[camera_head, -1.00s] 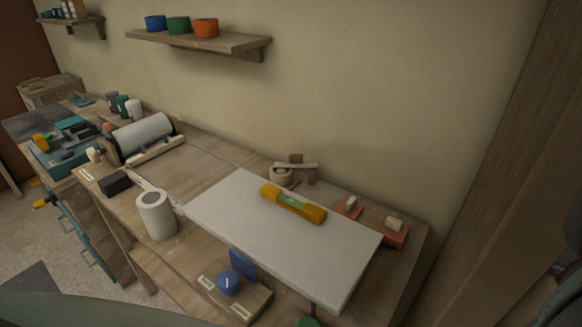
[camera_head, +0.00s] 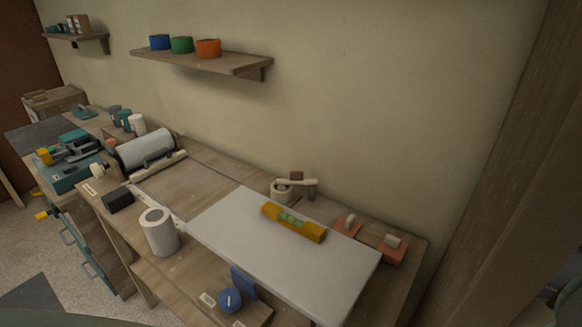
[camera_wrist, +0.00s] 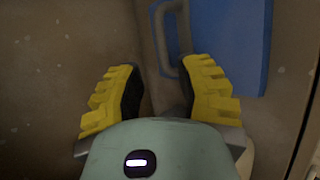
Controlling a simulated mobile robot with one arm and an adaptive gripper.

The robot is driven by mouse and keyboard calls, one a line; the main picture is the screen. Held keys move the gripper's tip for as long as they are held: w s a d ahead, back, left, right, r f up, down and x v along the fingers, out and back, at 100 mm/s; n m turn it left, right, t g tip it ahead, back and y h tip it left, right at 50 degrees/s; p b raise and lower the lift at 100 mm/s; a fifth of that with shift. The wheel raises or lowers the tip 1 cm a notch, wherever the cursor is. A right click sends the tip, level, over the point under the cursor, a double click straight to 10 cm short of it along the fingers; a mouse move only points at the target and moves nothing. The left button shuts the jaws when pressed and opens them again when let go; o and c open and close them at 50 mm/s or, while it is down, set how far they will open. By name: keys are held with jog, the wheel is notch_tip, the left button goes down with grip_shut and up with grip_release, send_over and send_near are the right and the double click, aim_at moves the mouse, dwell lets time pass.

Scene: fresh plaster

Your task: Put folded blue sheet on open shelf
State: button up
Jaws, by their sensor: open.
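My gripper (camera_wrist: 158,92) shows in the wrist view with its two yellow-padded fingers apart and nothing between them. A flat blue piece (camera_wrist: 228,40) lies beyond the fingers at the upper right; I cannot tell whether it is the folded sheet. A grey, handle-like loop runs along its left side. A wooden wall shelf (camera_head: 225,64) with an open front shows in the head view; I cannot tell whether it is the task's shelf. No clearly folded blue sheet shows in the head view, and my gripper is not seen there.
The workbench holds a white board (camera_head: 225,232) with a yellow level (camera_head: 293,222), a white roll (camera_head: 159,232) and a large roller (camera_head: 145,152). Blue, green and orange rolls (camera_head: 181,45) stand on the shelf. A wooden post (camera_head: 500,180) rises at the right.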

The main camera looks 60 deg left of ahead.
jog(key=shift+p+v, duration=2.25)
jog(key=shift+p, duration=0.35)
